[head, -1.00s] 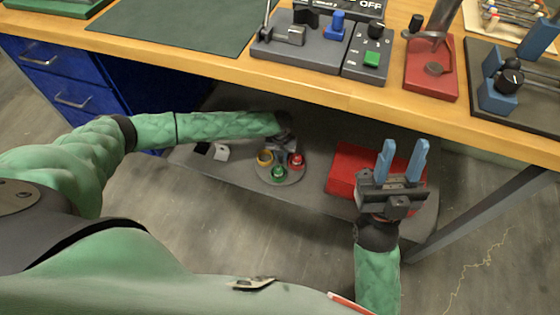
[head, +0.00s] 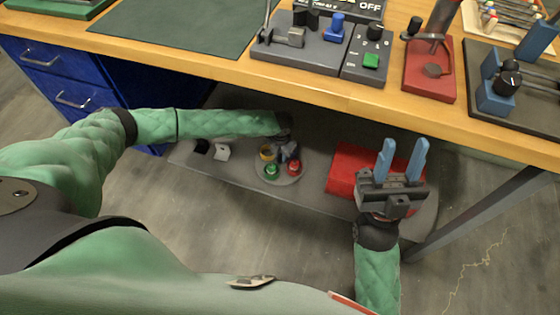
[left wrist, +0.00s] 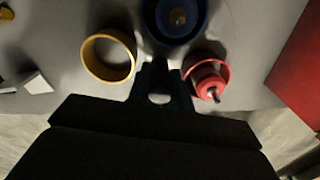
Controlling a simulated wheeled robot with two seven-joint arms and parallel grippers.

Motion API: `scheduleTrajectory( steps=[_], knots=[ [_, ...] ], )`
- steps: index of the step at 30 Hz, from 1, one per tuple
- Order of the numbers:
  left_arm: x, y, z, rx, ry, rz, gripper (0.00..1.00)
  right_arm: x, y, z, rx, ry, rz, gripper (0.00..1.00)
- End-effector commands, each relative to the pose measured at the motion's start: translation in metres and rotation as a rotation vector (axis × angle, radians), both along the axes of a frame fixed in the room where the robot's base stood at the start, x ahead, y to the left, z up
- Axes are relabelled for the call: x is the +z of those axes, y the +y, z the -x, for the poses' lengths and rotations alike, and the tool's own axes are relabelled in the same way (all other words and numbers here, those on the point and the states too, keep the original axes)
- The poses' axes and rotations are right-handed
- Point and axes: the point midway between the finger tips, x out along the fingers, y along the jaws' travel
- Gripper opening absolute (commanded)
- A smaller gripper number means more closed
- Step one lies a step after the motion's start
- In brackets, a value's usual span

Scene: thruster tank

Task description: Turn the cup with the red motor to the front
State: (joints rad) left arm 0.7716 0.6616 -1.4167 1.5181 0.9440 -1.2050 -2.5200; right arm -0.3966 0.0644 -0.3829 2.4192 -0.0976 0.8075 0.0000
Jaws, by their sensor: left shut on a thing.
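A round grey turntable (head: 282,180) on the low shelf carries coloured cups. The red cup (head: 293,168) is at its front right; in the left wrist view a red motor with a dark shaft (left wrist: 210,84) sits inside it. The green cup (head: 271,171) is at the front left, and the yellow cup (head: 267,153) behind it. The blue cup (left wrist: 160,32) shows at the top of the left wrist view. My left gripper (head: 287,148) is over the turntable's middle, shut on a centre knob mostly hidden by its fingers. My right gripper (head: 404,148) is open and empty.
A red box (head: 343,172) is on the shelf right of the turntable. A white block (head: 222,152) and a black block (head: 202,146) lie to its left. The wooden tabletop (head: 215,70) overhangs the shelf behind my left forearm.

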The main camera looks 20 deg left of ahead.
Motion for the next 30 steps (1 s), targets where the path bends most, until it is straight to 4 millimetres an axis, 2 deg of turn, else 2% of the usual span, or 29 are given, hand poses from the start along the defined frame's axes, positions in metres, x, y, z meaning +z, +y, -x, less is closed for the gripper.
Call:
scheduleTrajectory(
  steps=[6,16,24,30],
  knots=[
    [0.0003,0.0005,-0.0003,-0.139,0.001,-0.001,0.02,0.0009,0.0,0.0,0.0,0.0,0.0,0.36],
    [0.0006,0.0005,-0.0005,-0.166,0.0,0.0,0.02,0.001,0.0,0.0,0.0,0.0,0.0,0.36],
    [0.0004,0.0005,-0.0006,-0.395,0.0,0.0,0.02,0.001,0.0,0.0,0.0,0.0,0.0,0.36],
    [0.0003,0.0004,-0.0003,-0.447,0.0,0.0,0.02,0.001,0.0,0.0,0.0,0.0,0.0,0.36]
  ],
)
